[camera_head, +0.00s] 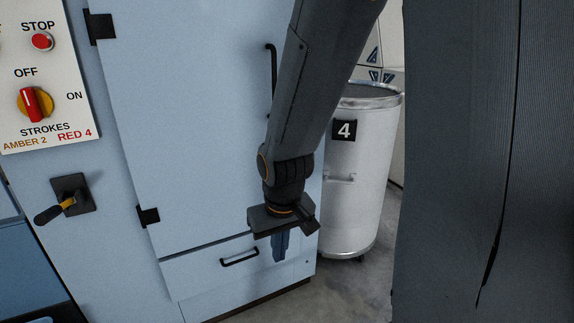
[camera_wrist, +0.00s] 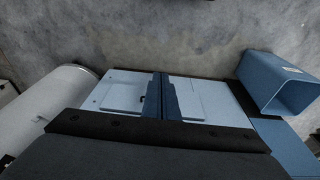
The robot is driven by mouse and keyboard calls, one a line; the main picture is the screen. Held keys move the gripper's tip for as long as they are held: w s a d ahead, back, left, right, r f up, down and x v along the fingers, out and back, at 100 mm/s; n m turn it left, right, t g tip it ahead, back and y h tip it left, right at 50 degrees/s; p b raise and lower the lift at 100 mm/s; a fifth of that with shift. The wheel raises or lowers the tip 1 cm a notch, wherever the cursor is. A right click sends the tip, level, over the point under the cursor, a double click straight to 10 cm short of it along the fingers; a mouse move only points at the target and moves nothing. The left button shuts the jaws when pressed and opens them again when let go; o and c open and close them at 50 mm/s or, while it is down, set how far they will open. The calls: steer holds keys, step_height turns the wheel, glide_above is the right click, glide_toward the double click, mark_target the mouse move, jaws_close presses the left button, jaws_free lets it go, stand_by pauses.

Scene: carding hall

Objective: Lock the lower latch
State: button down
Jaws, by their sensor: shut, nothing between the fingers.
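I cannot make out a lower latch for certain in either view. The pale blue cabinet door (camera_head: 190,120) is closed, with black hinges on its left edge and a black upright handle (camera_head: 271,75) near its right edge. My arm covers part of that right edge, so anything behind it is hidden. A lever on a black plate (camera_head: 72,194) sits on the panel left of the door, its dark grip pointing down-left. My gripper (camera_head: 280,248) points down in front of the drawer below the door. Its fingers (camera_wrist: 164,98) are together and empty.
The drawer has a black handle (camera_head: 240,258). A white drum (camera_head: 355,190) marked 4 stands right of the cabinet. A control panel (camera_head: 45,75) with a red STOP button is at upper left. The wrist view shows a blue bin (camera_wrist: 275,85) and open grey floor (camera_wrist: 170,35).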

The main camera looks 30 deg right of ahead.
steer(key=w+d+t+b, duration=0.1)
steer(key=w+d+t, duration=0.4)
steer(key=w, duration=0.5)
steer(key=w+d+t+b, duration=0.1)
steer(key=w+d+t, duration=0.1)
steer(key=w+d, duration=0.65)
steer(key=w+d+r+t, duration=0.2)
steer(key=w+d+t, duration=0.2)
steer(key=w+d+r+t+y+b, duration=0.1)
steer(key=w+d+r+t, duration=0.1)
steer(key=w+d+t, duration=0.2)
steer(key=shift+w+r+b, duration=0.25)
steer(key=shift+w+b, duration=0.05)
steer(key=shift+w, duration=0.5)
steer(key=shift+w, duration=0.1)
steer(key=w+f+p, duration=0.2)
steer(key=w+f, duration=0.2)
steer(key=w, duration=0.6)
steer(key=shift+w+a+f+p, duration=0.2)
steer(key=shift+w+a+p, duration=0.1)
steer(key=shift+p, duration=0.1)
steer(key=shift+d+f+n, duration=0.1)
steer(key=shift+d+n, duration=0.05)
steer(key=shift+n, duration=0.15)
